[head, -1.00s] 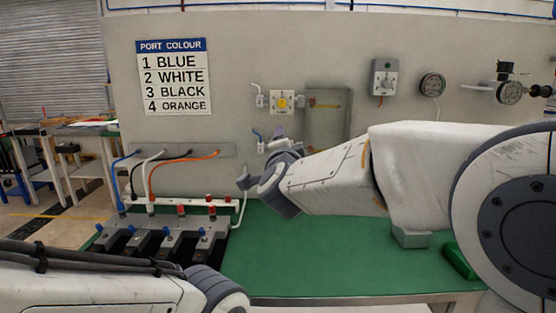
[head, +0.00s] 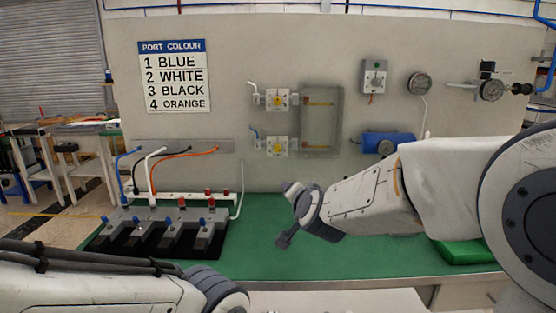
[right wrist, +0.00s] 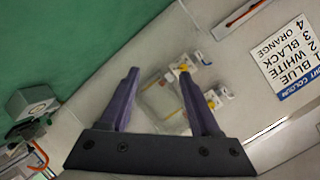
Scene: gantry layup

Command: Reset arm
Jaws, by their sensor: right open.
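My right arm reaches in from the right in the head view. My right gripper (head: 285,213) hangs above the green bench top (head: 262,255), in front of the wall panel and apart from it. In the right wrist view its two purple fingers (right wrist: 158,82) are spread with nothing between them. Beyond them show the clear box and yellow-knobbed valves on the wall. My left arm lies across the lower left of the head view; its gripper is not visible.
A black fixture with grey blocks (head: 170,226) stands on the bench at left, with coloured hoses behind it. Wall fittings include an upper valve (head: 280,99), lower valve (head: 280,147), clear box (head: 321,120) and blue cylinder (head: 388,142). The bench middle is clear.

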